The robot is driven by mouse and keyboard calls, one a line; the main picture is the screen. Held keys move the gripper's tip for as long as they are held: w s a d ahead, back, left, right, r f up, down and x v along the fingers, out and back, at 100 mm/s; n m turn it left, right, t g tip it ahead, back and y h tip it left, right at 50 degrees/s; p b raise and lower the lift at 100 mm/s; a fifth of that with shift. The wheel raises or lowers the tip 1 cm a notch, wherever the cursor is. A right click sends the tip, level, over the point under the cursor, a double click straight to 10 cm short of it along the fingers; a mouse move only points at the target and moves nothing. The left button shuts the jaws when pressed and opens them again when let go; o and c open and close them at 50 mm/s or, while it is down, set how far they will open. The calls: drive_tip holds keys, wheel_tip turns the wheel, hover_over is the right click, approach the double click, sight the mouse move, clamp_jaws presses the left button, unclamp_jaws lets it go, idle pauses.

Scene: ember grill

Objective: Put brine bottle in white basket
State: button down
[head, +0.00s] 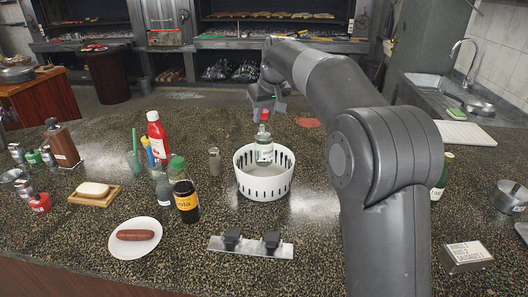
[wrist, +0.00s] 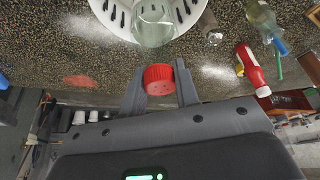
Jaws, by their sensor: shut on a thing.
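The brine bottle (head: 264,150), clear glass with a pale label and a red cap, is upright at the white basket. My gripper (head: 266,106) is shut on its red cap from above. In the wrist view the red cap (wrist: 158,79) sits between my fingers, with the glass body of the bottle (wrist: 155,27) beyond it. The white slotted round basket (head: 264,188) stands on the counter. The bottle's lower part shows within the basket's opening; I cannot tell whether its base touches the basket floor. The basket rim also shows in the wrist view (wrist: 108,18).
Left of the basket stand a small grey shaker (head: 214,162), a cola bottle (head: 186,203) and a red bottle (head: 157,138). A plate with a sausage (head: 135,236) and a metal rack (head: 250,247) lie nearer. A green bottle (head: 440,180) is right of my arm.

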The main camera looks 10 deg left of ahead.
sight(264, 139)
wheel_tip(264, 139, down, 9)
drive_tip(key=shift+r, duration=0.2)
idle(0.3)
drive_tip(key=shift+f, duration=0.15)
drive_tip(key=c, duration=1.1)
unclamp_jaws()
